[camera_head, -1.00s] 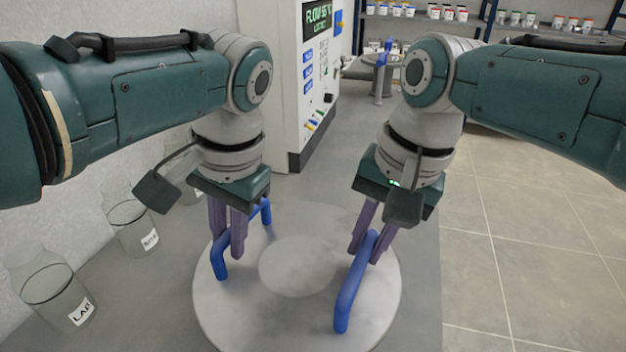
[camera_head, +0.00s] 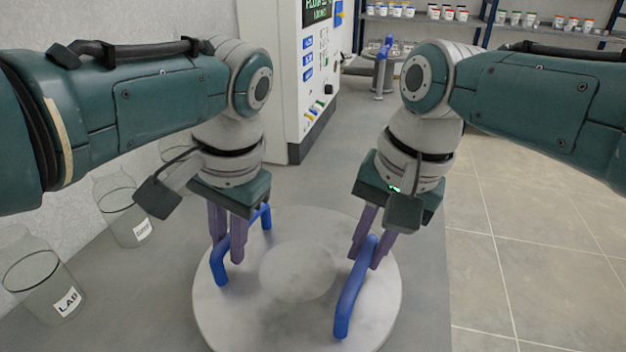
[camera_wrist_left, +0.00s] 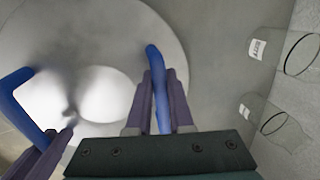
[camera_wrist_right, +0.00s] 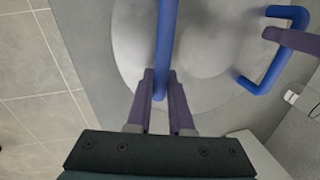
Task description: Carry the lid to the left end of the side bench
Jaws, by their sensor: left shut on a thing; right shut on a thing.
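The lid (camera_head: 215,310) is a round pale grey disc with a raised centre and two blue bar handles. My left gripper (camera_head: 226,252) is shut on the left handle (camera_head: 221,270). It also shows in the left wrist view (camera_wrist_left: 159,78), with the bar between its fingers. My right gripper (camera_head: 366,260) is shut on the right handle (camera_head: 349,305). It shows in the right wrist view (camera_wrist_right: 160,80), likewise astride the bar. The lid looks level over the grey bench (camera_head: 425,310); I cannot tell how much gap is beneath it.
Clear glass jars with labels, one reading LAB (camera_head: 45,285), stand along the wall at left. A white control cabinet (camera_head: 283,80) stands beyond the lid. A round grey vessel with blue fittings (camera_head: 378,75) is farther back. Tiled floor (camera_head: 530,240) lies open at right.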

